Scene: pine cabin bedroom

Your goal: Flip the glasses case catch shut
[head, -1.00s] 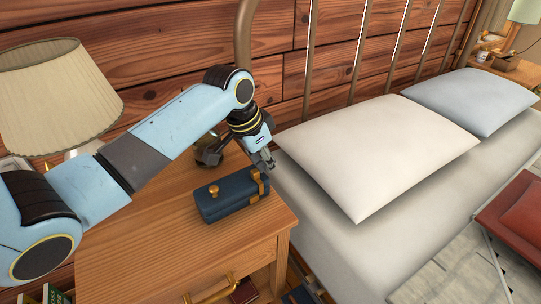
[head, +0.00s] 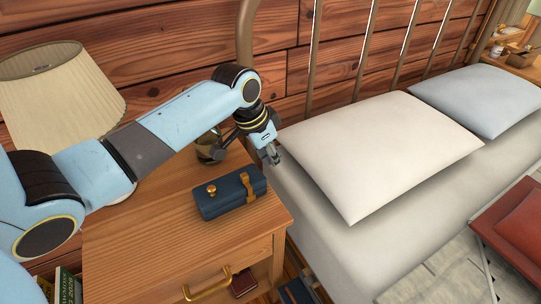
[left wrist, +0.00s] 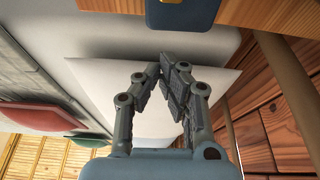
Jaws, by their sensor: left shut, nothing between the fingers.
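The glasses case (head: 225,198) is a dark blue box lying on the nightstand near its bed-side edge. A round brass knob (head: 211,190) sits near its left end.
The wooden nightstand (head: 150,245) has clear top in front of the case. A dark, rounded object (head: 209,147) stands behind the case, partly hidden by my arm. A lamp (head: 60,95) stands at left. The bed with a white pillow (head: 380,155) lies to the right.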

